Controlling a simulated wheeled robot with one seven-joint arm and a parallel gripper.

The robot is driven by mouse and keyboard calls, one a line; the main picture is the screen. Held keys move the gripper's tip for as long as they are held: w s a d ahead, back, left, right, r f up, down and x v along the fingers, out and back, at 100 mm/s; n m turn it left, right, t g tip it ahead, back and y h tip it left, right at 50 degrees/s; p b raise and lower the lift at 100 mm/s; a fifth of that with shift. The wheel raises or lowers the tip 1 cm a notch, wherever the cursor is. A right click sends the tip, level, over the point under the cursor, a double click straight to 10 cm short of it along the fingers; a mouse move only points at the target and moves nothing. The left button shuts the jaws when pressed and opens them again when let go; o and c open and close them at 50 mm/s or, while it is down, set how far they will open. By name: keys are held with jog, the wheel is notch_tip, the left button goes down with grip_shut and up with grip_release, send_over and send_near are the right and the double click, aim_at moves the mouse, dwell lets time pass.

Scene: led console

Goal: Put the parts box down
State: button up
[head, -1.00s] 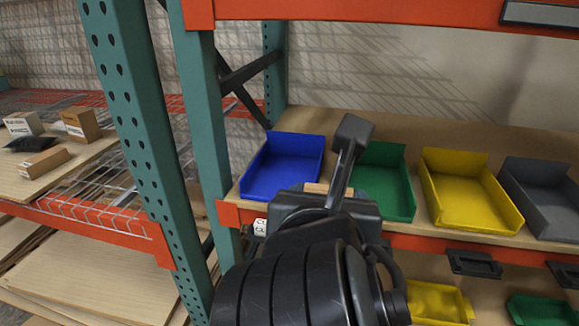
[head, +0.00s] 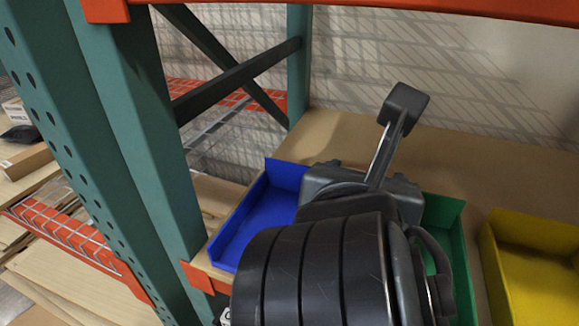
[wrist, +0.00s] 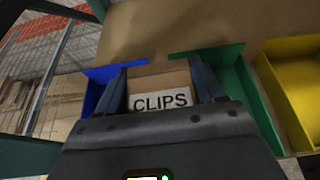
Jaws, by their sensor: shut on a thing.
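The parts box (wrist: 160,84) is a small brown carton with a white label reading CLIPS. It shows in the wrist view between the two fingers of my gripper (wrist: 161,78), which is shut on it. In the head view my gripper's body hides the box. There my gripper is over the shelf, between the blue bin (head: 252,228) and the green bin (head: 458,255), covering part of both. I cannot tell whether the box touches anything beneath it.
A yellow bin (head: 530,262) stands to the right of the green one. A teal rack post (head: 145,140) rises close on the left, and an orange beam (head: 400,10) crosses overhead. The wooden shelf (head: 400,150) is bare behind the bins.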

jog(key=a+f, duration=0.2)
jog(key=a, duration=0.1)
jog(key=a+f, duration=0.2)
jog(key=a, duration=0.2)
jog(key=w+a+f, duration=0.1)
jog(key=a+f, duration=0.1)
jog(key=a, duration=0.2)
jog(key=shift+f, duration=0.3)
jog(key=shift+f+b, duration=0.35)
jog(key=shift+f, duration=1.7)
jog(key=o, duration=1.1)
jog(key=shift+f, duration=0.1)
jog(key=v, duration=1.2)
jog(key=shift+r, duration=0.2)
